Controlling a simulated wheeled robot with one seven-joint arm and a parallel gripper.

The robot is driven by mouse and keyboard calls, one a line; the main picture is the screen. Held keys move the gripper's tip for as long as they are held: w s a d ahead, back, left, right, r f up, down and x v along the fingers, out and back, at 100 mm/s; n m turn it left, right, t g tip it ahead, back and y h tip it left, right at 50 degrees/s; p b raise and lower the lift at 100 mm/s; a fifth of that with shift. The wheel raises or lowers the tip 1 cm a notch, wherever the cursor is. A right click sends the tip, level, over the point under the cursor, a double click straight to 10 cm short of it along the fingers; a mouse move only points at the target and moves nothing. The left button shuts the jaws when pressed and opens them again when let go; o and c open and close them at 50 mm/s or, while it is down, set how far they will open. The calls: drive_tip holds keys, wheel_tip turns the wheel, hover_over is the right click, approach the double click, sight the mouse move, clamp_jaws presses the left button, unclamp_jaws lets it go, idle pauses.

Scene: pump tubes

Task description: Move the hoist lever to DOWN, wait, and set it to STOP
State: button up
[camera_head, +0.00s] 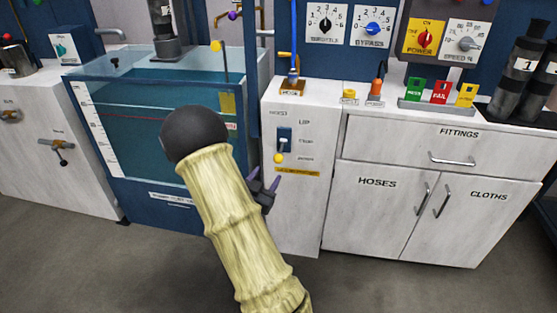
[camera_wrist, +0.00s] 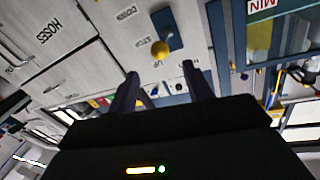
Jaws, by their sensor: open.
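The hoist lever has a yellow ball knob (camera_head: 278,158) on a dark blue plate (camera_head: 285,138), on the white cabinet front beside the UP, STOP and DOWN labels. In the head view the knob appears low, near the DOWN label's height, but the angle leaves its setting unclear. The knob also shows in the wrist view (camera_wrist: 160,50), upside down, just beyond the gap between the fingertips. My gripper (camera_head: 263,182) is open and empty, below and left of the knob, apart from it. Its two dark fingers also show in the wrist view (camera_wrist: 160,70).
A water tank (camera_head: 150,150) stands left of the hoist panel, partly hidden by my arm. A yellow strip (camera_head: 298,174) lies below the lever. Right are the FITTINGS drawer (camera_head: 440,145) and cupboard doors with handles. The floor in front is clear.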

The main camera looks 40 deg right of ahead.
sight(276, 162)
drive_tip(key=b+x, duration=0.1)
drive_tip(key=x, duration=0.9)
drive_tip(key=shift+d+f, duration=0.1)
clamp_jaws()
